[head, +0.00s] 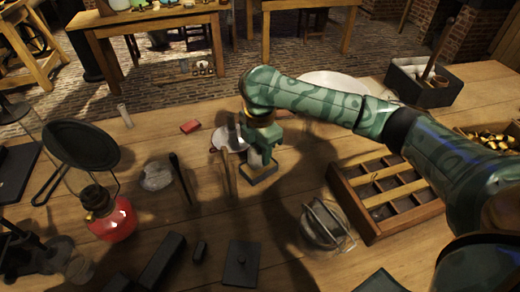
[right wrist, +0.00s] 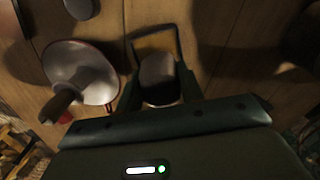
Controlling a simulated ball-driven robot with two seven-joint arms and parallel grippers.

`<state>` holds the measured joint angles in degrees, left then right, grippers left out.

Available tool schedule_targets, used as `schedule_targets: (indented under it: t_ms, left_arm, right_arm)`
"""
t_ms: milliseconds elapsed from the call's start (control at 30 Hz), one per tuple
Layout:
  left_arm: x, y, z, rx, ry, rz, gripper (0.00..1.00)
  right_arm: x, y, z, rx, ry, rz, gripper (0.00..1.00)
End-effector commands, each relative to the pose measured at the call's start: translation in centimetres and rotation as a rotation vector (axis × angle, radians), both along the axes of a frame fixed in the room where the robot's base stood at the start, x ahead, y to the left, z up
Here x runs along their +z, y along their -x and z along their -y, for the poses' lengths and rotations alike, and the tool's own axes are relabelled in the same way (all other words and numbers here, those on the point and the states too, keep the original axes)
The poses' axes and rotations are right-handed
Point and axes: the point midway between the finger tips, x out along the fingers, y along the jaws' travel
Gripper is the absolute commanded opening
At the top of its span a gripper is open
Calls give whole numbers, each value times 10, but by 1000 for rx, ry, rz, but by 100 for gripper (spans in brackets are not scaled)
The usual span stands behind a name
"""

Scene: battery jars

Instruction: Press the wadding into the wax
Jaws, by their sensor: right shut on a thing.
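My right gripper (head: 262,163) reaches in from the right and points down, low over the middle of the table. It is shut on a pale grey, rounded thing, which shows between the fingers in the right wrist view (right wrist: 158,78). I cannot tell whether this thing is the wadding, or whether it touches the table. A whitish crumpled lump (head: 157,177), perhaps wadding, lies to the left. A small red block (head: 190,126) lies behind it; I cannot tell whether it is wax. My left gripper is not in view.
A compartmented wooden tray (head: 345,190) and a glass jar with a wire frame (head: 325,225) are right. A red lamp (head: 108,218) stands left. A dark square plate (head: 241,264) lies in front.

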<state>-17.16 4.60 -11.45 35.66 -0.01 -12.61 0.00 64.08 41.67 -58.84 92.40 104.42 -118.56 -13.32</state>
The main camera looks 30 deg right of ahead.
Motion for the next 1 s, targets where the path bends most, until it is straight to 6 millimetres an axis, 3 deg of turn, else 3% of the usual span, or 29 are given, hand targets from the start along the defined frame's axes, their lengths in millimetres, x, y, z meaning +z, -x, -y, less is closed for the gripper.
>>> schedule_targets:
  t_ms: [1000]
  left_arm:
    - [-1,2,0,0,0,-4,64]
  right_arm:
    - [-9,0,0,0,0,-1,19]
